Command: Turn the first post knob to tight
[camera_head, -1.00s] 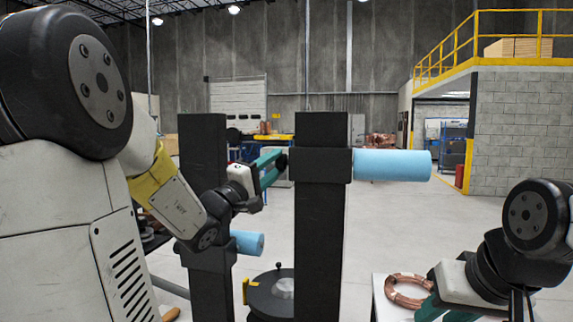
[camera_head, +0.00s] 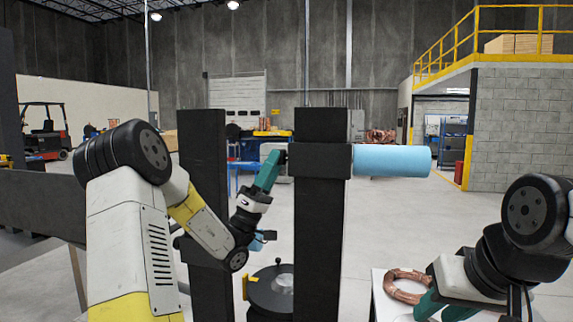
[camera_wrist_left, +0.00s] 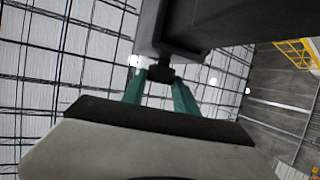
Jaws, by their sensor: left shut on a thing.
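A black post (camera_head: 320,220) stands upright in the middle of the head view. A black collar (camera_head: 322,162) wraps it and carries a light blue roller (camera_head: 392,161) to the right. A small dark knob (camera_wrist_left: 160,73) sticks out of the collar's side, seen in the left wrist view. My left gripper (camera_head: 277,158) is shut on the knob, with green fingers on both sides of it. In the head view the knob is mostly hidden by the fingers. My right gripper (camera_head: 445,308) is low at the right, its fingertips cut off by the frame.
A second black post (camera_head: 203,140) stands behind at the left, its blue roller mostly hidden by my left arm. A copper coil (camera_head: 407,288) lies on a white table (camera_head: 378,305) at the lower right. A dark round device (camera_head: 270,292) stands between the posts.

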